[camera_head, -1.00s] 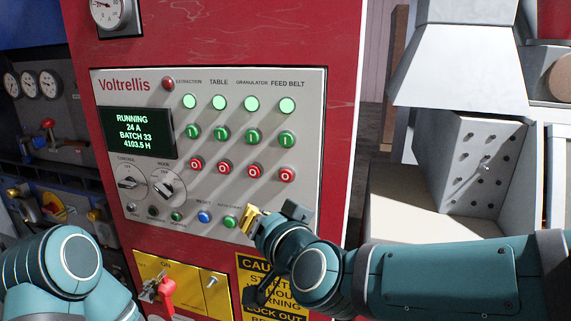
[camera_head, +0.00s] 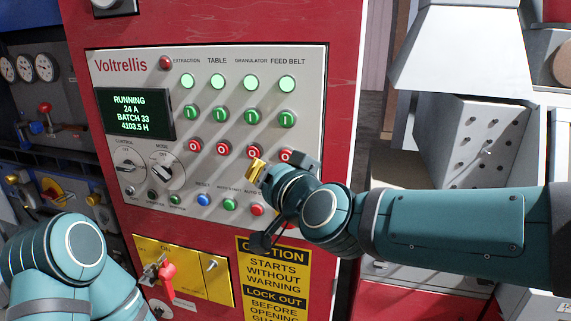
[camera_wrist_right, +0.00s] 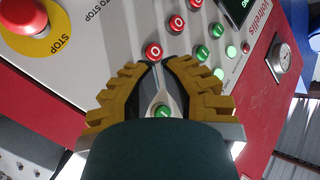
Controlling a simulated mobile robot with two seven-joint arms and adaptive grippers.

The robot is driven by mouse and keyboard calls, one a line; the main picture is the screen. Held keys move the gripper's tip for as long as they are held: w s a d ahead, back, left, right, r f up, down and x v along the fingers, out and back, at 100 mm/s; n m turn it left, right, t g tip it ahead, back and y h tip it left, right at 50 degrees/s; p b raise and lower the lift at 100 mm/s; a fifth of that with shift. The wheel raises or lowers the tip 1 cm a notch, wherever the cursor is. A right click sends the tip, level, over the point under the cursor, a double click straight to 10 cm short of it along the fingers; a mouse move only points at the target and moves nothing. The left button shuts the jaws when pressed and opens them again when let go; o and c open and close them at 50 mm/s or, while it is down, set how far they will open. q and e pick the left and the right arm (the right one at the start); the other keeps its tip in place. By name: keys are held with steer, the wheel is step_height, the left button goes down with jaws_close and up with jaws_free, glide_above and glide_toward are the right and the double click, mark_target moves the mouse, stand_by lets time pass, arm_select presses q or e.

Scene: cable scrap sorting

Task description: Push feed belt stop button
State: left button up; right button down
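The feed belt stop button (camera_head: 286,156) is the rightmost red button on the grey control panel (camera_head: 88,75). My right gripper's wrist partly covers it in the head view. My right gripper (camera_head: 264,172) is just below the red row, close to the panel. In the right wrist view its yellow-backed fingers (camera_wrist_right: 158,70) converge at dark tips and look shut and empty. The feed belt stop seems hidden behind a finger there. My left gripper is out of view.
Above the red row are green start buttons (camera_head: 287,118) and lit green lamps (camera_head: 286,83). The display (camera_head: 138,112) reads RUNNING. A large red emergency stop (camera_wrist_right: 22,15) sits at a corner in the wrist view. A yellow switch plate (camera_head: 200,275) lies below the panel.

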mark_target(286, 156)
steer(key=shift+w+d+b, duration=0.25)
steer(key=shift+w+b, duration=0.05)
steer(key=shift+w, duration=0.45)
steer(key=shift+w+d+b, duration=0.25)
steer(key=shift+w+b, duration=0.1)
steer(key=shift+w, duration=0.35)
steer(key=shift+w+d+b, duration=0.25)
steer(key=shift+w+b, duration=0.05)
steer(key=shift+w, duration=0.45)
steer(key=c, duration=1.7)
jaws_free()
steer(key=shift+w, duration=0.15)
jaws_close()
steer(key=shift+w+d, duration=0.1)
steer(key=shift+w, duration=0.15)
steer(key=shift+w+d+b, duration=0.15)
steer(key=shift+w+b, duration=0.25)
steer(key=shift+b, duration=0.05)
steer(key=shift+s, duration=0.1)
steer(key=shift+s+a+p, duration=0.25)
steer(key=shift+s+p, duration=0.25)
steer(key=shift+s, duration=0.2)
steer(key=shift+s, duration=0.1)
